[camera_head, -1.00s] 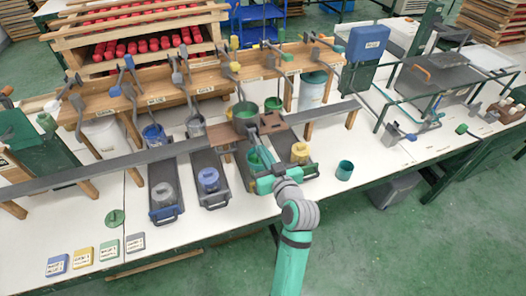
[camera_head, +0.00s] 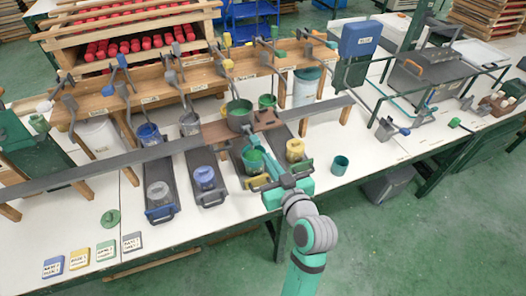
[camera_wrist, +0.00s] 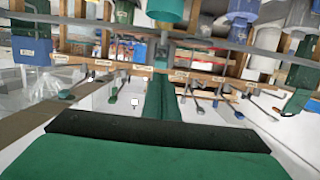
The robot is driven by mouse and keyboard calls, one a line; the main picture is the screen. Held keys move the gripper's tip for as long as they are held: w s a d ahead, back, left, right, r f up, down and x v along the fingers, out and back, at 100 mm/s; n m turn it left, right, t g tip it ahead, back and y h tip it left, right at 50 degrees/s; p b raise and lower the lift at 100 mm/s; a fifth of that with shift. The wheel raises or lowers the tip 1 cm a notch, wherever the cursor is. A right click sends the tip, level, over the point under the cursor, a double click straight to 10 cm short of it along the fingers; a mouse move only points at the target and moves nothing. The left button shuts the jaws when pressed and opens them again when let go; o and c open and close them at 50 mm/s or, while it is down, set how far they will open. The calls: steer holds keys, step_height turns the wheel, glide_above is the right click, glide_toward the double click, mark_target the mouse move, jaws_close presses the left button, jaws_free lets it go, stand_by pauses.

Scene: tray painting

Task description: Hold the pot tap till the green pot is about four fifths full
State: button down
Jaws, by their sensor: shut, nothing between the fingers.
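A dark green pot (camera_head: 240,112) with green inside stands on a brown board under the row of taps. Another green pot (camera_head: 253,160) sits lower on a dark slide, partly behind my gripper. My gripper (camera_head: 262,152) is shut and empty, in front of the dark green pot and over the slide. In the wrist view the shut fingers (camera_wrist: 161,98) point toward the tap row. I cannot tell the exact fill level, nor whether the fingers touch a tap lever.
A wooden tap rack (camera_head: 150,95) with several lever handles crosses the back. Labelled tiles (camera_head: 79,257) lie front left. The table right of the cup is fairly clear.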

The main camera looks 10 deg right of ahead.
steer(key=shift+f+v, duration=0.15)
steer(key=shift+v, duration=0.6)
steer(key=shift+f+v, duration=0.15)
steer(key=shift+v, duration=0.55)
steer(key=s+a+f+m+h, duration=0.3)
steer(key=s+f+m+h, duration=0.1)
steer(key=s+f, duration=1.15)
steer(key=s+a, duration=0.3)
steer(key=s, duration=0.6)
steer(key=s+a+n, duration=0.1)
steer(key=s+a, duration=0.2)
steer(key=s, duration=0.6)
steer(key=shift+a+r, duration=0.15)
steer(key=shift+r, duration=0.3)
